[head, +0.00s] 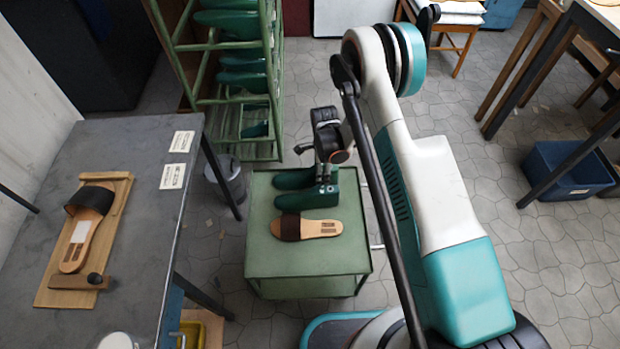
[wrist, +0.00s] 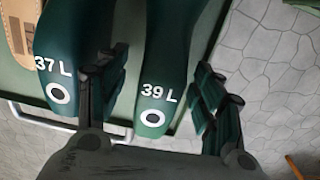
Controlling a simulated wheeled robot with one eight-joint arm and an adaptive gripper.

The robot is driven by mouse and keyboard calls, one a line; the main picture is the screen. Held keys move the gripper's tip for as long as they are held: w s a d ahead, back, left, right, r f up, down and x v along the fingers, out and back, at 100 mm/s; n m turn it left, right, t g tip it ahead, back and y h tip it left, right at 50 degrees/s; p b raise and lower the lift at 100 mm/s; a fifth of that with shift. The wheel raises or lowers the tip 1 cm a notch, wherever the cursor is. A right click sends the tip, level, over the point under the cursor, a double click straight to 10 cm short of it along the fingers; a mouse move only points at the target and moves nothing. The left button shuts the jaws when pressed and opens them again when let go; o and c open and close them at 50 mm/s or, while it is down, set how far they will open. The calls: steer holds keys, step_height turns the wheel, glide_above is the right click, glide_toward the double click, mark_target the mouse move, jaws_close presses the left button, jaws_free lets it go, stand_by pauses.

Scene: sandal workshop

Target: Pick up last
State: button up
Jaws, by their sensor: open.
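Two dark green lasts lie side by side on the green cart (head: 305,262). In the wrist view, the last marked 37 L (wrist: 60,45) is on the left and the last marked 39 L (wrist: 160,50) is in the middle. My gripper (wrist: 163,75) is open above the heel ends, one finger on each side of the 39 L last. The left finger is over the gap between the lasts. Contact cannot be told.
A brown-strapped sandal (head: 318,228) lies at the front of the cart. A grey workbench (head: 135,150) with another sandal (head: 85,225) on a wooden board stands left. A green rack (head: 205,100) of lasts stands behind. A grey bin (head: 228,180) is beside the cart.

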steer(key=c, duration=1.1)
steer(key=shift+r, duration=0.1)
